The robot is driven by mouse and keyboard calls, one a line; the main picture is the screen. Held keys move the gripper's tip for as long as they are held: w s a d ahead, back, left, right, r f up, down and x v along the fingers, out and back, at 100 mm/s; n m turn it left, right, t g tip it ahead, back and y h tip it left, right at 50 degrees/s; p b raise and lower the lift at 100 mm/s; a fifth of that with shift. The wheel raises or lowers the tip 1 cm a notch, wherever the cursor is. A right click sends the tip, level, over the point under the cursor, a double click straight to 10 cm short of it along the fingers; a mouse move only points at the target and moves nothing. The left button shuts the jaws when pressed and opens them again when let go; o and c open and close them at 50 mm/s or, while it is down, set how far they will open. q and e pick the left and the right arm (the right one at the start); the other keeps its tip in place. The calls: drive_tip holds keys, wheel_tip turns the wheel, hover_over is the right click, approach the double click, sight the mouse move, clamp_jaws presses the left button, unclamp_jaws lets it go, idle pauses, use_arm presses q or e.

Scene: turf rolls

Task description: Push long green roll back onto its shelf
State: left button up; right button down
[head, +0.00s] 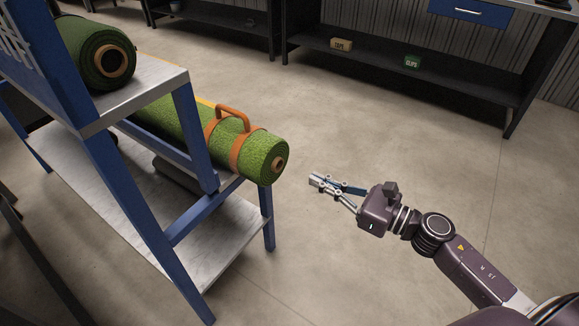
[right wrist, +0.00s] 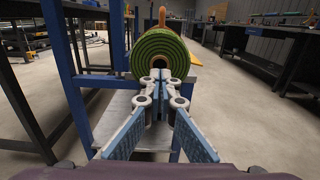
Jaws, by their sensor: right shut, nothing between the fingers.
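The long green roll (head: 190,130) lies on the middle level of a blue-framed shelf, its end sticking out past the frame. An orange strap with a handle (head: 232,118) goes around it near that end. In the right wrist view the roll's spiral end (right wrist: 160,52) faces me, with a brown core. My right gripper (head: 316,182) is shut and empty, just right of the roll's end in the head view, with a gap between. In the right wrist view its fingertips (right wrist: 160,78) overlap the lower part of the end face. My left gripper is not in view.
A darker green roll (head: 100,55) lies on the upper shelf. The blue shelf frame (head: 190,135) stands close beside the roll, with a grey lower board (head: 205,240). Dark benches (head: 440,85) with small boxes stand at the back. The concrete floor to the right is clear.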

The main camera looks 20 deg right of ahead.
sight(280, 162)
drive_tip(key=x, duration=0.8)
drive_tip(key=shift+d+p, duration=0.1)
drive_tip(key=shift+p, duration=0.2)
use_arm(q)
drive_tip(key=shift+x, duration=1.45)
use_arm(e)
drive_tip(key=shift+w+a, duration=0.25)
drive_tip(key=shift+w, duration=0.05)
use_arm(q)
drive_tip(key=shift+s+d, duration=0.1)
